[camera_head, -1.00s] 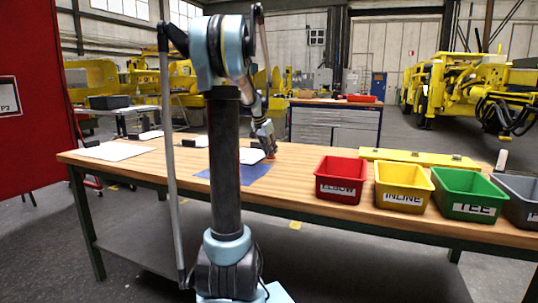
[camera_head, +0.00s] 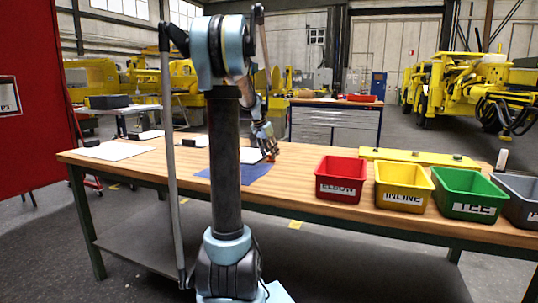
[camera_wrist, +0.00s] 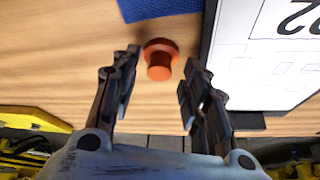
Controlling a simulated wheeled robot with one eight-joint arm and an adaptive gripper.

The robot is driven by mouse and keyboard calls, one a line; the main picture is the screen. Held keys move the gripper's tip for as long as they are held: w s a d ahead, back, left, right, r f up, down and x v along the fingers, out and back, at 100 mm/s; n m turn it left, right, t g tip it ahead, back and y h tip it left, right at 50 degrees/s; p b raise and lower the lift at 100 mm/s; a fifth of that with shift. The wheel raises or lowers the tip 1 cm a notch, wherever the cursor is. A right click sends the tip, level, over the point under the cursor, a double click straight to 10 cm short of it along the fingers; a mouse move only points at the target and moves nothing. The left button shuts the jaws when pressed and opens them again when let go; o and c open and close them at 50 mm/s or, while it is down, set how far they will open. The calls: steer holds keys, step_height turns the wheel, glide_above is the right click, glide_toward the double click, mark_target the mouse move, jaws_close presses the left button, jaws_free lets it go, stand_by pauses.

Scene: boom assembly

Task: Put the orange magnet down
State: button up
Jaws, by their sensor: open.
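The orange magnet (camera_wrist: 160,58) stands on the wooden table between the spread fingers of my gripper (camera_wrist: 158,85) in the wrist view. It looks like a round knob with a wider flange. There is a clear gap between it and each finger, so my gripper is open and empty. In the head view my gripper (camera_head: 268,150) is low over the table behind the blue mat (camera_head: 236,173), and the magnet (camera_head: 271,158) is a small orange spot beneath the fingers. The blue mat also shows at the top of the wrist view (camera_wrist: 160,8).
Red (camera_head: 340,188), yellow (camera_head: 403,197), green (camera_head: 468,206) and grey bins (camera_head: 520,212) stand along the table's right side, with a long yellow part (camera_head: 420,158) behind them. A white printed sheet (camera_wrist: 265,60) lies close beside the magnet.

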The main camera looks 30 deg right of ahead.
steer(key=v, duration=1.1)
steer(key=shift+r, duration=0.3)
steer(key=shift+a, duration=0.1)
